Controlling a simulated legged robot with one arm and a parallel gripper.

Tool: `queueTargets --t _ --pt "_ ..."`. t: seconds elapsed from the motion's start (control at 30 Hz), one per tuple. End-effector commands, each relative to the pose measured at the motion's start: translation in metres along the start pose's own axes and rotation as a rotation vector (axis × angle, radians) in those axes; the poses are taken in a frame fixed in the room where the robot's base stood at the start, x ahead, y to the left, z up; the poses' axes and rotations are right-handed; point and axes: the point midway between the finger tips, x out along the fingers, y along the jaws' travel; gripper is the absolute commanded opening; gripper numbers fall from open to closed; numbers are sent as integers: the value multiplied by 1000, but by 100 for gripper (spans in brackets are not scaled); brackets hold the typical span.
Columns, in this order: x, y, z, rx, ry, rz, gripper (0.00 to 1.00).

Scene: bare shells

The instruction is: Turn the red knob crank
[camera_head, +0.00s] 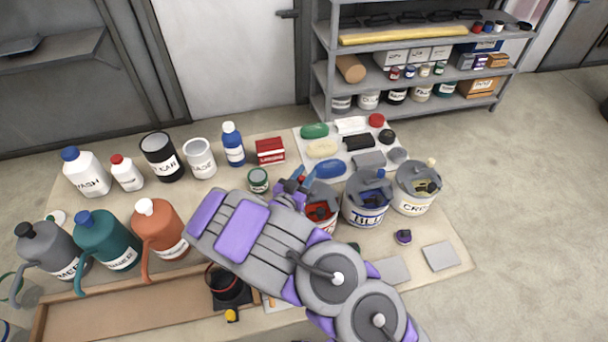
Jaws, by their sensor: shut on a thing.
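The red paint bucket (322,219) stands on the table, partly covered by my arm, with red showing inside its grey rim. Its red knob crank is hidden behind my gripper, so its angle cannot be read. My gripper (296,183) is at the bucket's upper left rim, shut on the crank there. The fingertips are small and partly covered by my wrist. To the right stand a blue bucket (366,215) with a blue-knobbed crank and a cream bucket (416,203) with a cream-knobbed crank.
A small green tin (258,181) and a red box (270,151) stand left of my gripper. Coloured blocks lie on a white sheet (308,148) behind the buckets. Jugs and bottles fill the table's left. A grey shelf (322,75) stands behind; floor at right is clear.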

Motion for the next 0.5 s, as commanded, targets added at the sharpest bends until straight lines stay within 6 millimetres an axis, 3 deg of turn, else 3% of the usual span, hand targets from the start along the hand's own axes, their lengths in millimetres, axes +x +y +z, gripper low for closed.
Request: queueTargets --t 0.5 --pt "1 -2 -3 4 1 62 1"
